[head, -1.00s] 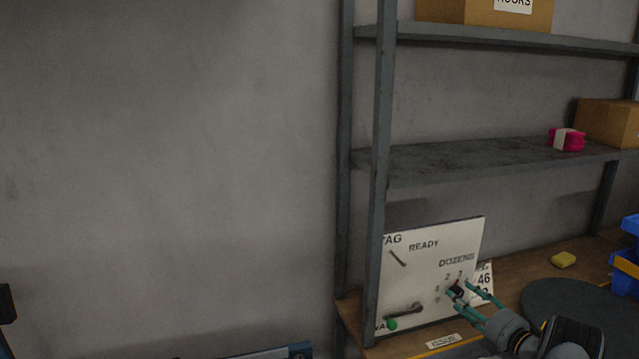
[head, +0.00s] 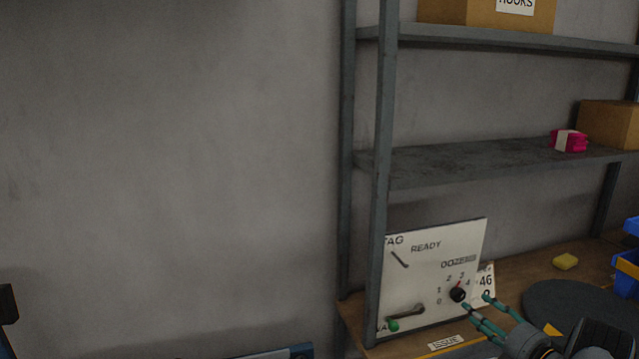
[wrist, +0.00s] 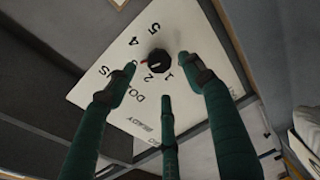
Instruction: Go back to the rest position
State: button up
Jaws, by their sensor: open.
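My gripper (head: 476,304) is open and empty, just in front and to the right of the black dial knob (head: 458,295) on the white panel (head: 432,262). In the head view the knob shows clear of the fingers, its red pointer near the 3. In the wrist view, the green fingers (wrist: 160,85) spread around the lower side of the knob (wrist: 159,60), with a visible gap.
A grey metal shelf rack (head: 384,150) rises over the wooden bench (head: 515,275). A pink bundle (head: 569,141) lies on the middle shelf. The left wall is bare.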

aim_at(461, 298)
jog(key=v, duration=0.6)
jog(key=x, duration=1.2)
jog(key=shift+w+a, duration=0.1)
jog(key=shift+w, duration=0.1)
jog(key=shift+n, duration=0.7)
jog(key=shift+s+r+n+h, duration=0.15)
jog(key=shift+n+h, duration=0.15)
jog(key=shift+n, duration=0.9)
jog(key=shift+n+p, duration=0.3)
jog(key=shift+n, duration=0.2)
jog(key=shift+a+n+h, duration=0.1)
jog(key=shift+n+h, duration=0.2)
jog(key=shift+n, duration=0.7)
jog(key=n, duration=0.4)
jog(key=shift+h, duration=0.3)
jog(key=n, duration=0.4)
jog(key=shift+n+h, duration=0.3)
jog(key=shift+h, duration=0.1)
jog(key=n, duration=0.5)
jog(key=shift+f+t+h+p, duration=0.2)
jog(key=shift+t+h+p, duration=0.1)
jog(key=shift+h+p, duration=0.1)
